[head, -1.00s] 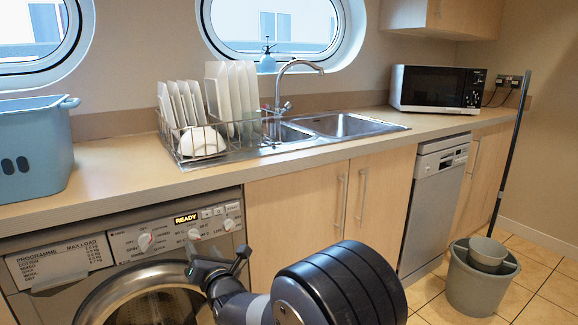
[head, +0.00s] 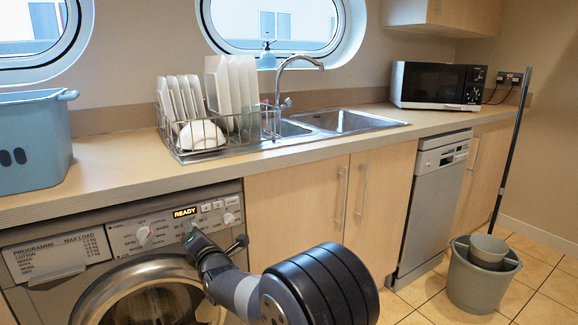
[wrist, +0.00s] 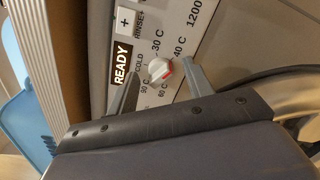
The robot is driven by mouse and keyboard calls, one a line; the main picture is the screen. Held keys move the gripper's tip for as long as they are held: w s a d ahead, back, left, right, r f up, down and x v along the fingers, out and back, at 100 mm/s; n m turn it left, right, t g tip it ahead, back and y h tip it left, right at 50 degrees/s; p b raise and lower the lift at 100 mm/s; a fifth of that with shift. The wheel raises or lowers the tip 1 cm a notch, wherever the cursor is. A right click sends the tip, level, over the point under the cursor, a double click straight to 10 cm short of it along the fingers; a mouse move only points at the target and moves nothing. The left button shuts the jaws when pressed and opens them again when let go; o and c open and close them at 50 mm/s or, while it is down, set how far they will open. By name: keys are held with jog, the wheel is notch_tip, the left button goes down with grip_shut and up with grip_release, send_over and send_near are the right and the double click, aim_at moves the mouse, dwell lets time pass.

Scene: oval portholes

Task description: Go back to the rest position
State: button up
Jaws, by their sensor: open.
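My gripper (head: 197,237) is in front of the washing machine's control panel (head: 120,238), just below the lit READY display (head: 186,212). In the wrist view my gripper (wrist: 158,82) is open, with one grey finger on each side of a white temperature knob (wrist: 160,69) with a red mark. Gaps show between the knob and both fingers, and nothing is held. The READY display (wrist: 122,64) is beside the left finger. I cannot tell whether the fingertips touch the panel. My arm comes up from the lower right in the head view.
The worktop edge (head: 120,204) overhangs the panel. The round washer door (head: 150,290) is below my gripper and looks closed. A blue tub (head: 35,145), a dish rack (head: 200,140) and a microwave (head: 437,86) stand on the worktop. A bucket (head: 478,280) is on the floor at right.

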jog(key=shift+f+m+b, duration=0.2)
jog(key=shift+m+b, duration=0.8)
jog(key=shift+m, duration=6.4)
